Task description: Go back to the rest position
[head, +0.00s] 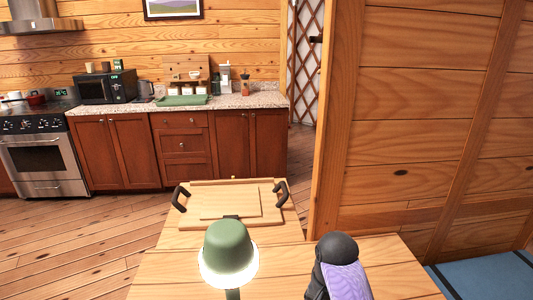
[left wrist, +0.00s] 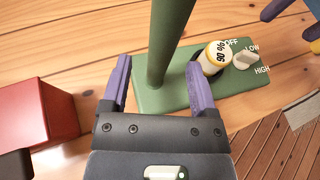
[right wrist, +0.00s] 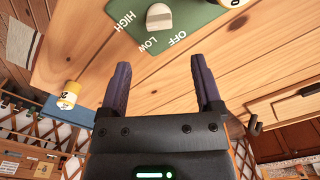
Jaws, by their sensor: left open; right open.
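My left gripper (left wrist: 160,72) is open in the left wrist view. The green lamp post (left wrist: 170,40) shows between its two fingers, without visible contact; I cannot tell the depth. The lamp base (left wrist: 180,95) carries a pale dial (left wrist: 247,60) marked OFF, LOW and HIGH. My right gripper (right wrist: 162,75) is open and empty in the right wrist view, with the dial (right wrist: 158,17) beyond its fingertips. In the head view the green lamp shade (head: 228,243) is lit. A black and purple part of my right arm shows right of it. The left gripper is not visible there.
A wooden tray (head: 188,222) with black handles lies behind the lamp on the table (head: 400,278). A yellow-white cylinder (left wrist: 217,55) marked 90 % is at the base. A red block (left wrist: 35,112) is left of my left gripper. A wooden wall (head: 420,130) stands right.

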